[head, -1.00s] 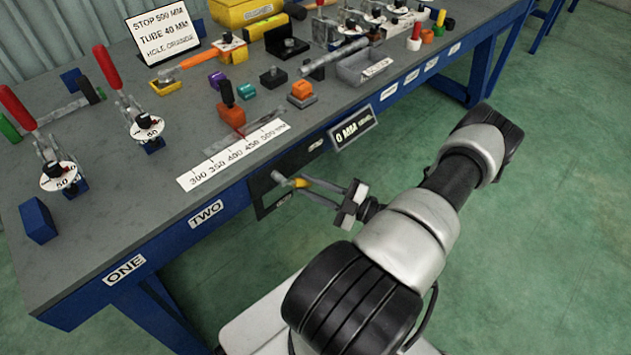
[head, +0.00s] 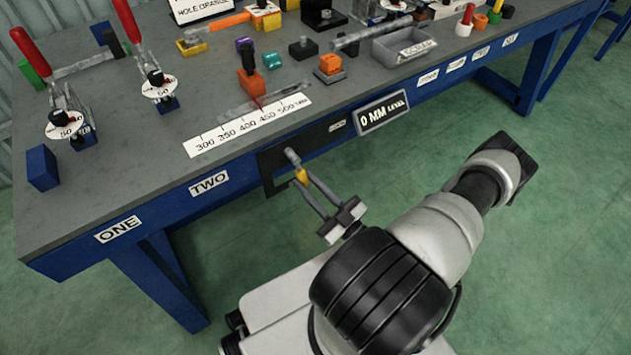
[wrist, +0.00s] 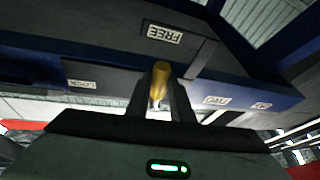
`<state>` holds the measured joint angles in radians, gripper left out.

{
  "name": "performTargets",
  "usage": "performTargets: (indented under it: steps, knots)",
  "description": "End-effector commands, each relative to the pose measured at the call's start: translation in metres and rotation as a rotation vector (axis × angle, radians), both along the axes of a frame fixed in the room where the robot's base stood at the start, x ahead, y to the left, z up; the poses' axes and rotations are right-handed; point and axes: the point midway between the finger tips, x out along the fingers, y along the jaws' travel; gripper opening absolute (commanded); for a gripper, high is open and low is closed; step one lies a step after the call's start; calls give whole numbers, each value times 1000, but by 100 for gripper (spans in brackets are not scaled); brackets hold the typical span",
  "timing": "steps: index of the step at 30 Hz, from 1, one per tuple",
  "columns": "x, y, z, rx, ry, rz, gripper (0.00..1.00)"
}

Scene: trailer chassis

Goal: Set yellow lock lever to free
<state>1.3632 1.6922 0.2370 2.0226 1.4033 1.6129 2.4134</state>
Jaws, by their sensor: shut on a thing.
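The yellow lock lever (head: 301,175) sticks out from the dark panel (head: 270,172) under the bench's front edge. Its grey stem (head: 292,157) is at the upper left of the yellow part. My gripper (head: 308,187) has its fingers closed around the yellow part. In the wrist view the yellow lever (wrist: 161,70) sits between my two fingers. A FREE label (wrist: 164,34) reads upside down just above it, and a LOCK label (wrist: 82,85) is to the left. The fingers hide part of the lever, and its exact setting cannot be told.
The bench front (head: 130,215) is close above my gripper. A 0 MM sign (head: 381,112) hangs at the edge to the right. A scale strip (head: 245,125), clamps with red handles (head: 65,118) and small blocks stand on top.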

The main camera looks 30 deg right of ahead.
Motion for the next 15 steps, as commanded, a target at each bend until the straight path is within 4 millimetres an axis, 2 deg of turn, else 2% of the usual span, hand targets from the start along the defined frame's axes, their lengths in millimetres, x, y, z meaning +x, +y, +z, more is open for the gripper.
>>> performTargets:
  steps: [14,15]
  knots:
    - [0,4,-1,19,5,1,0]
    - [0,4,-1,19,5,1,22]
